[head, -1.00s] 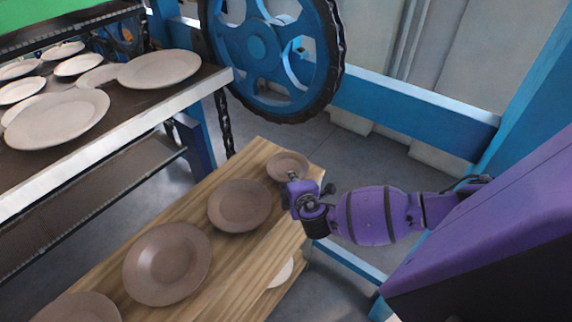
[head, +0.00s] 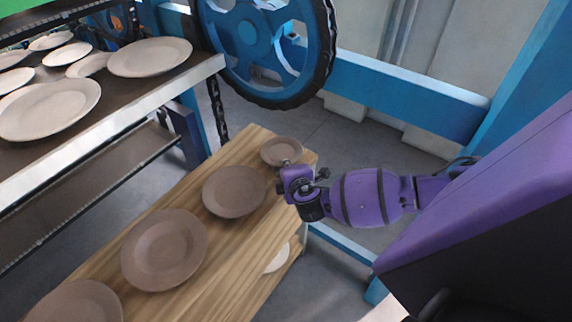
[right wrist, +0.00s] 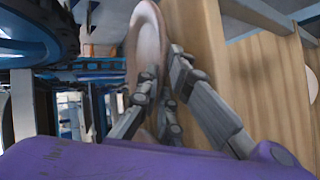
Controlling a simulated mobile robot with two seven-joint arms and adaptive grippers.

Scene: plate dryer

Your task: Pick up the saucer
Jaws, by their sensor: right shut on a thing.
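The saucer (head: 281,151) is the smallest brown dish, at the far end of the wooden table (head: 262,218) in the head view. My right gripper (head: 287,166) is at its near right rim. In the right wrist view the saucer (right wrist: 147,45) shows edge-on between the fingers of my right gripper (right wrist: 163,80), which are shut on its rim. Whether the saucer is clear of the wood is hard to tell. My left gripper is not in view.
Several larger brown plates (head: 164,249) lie in a row on the table. A rack (head: 110,137) with white plates (head: 150,57) stands at the left. A blue wheel (head: 262,40) and blue frame beam (head: 405,95) stand behind. A pale dish (head: 277,258) shows below the tabletop.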

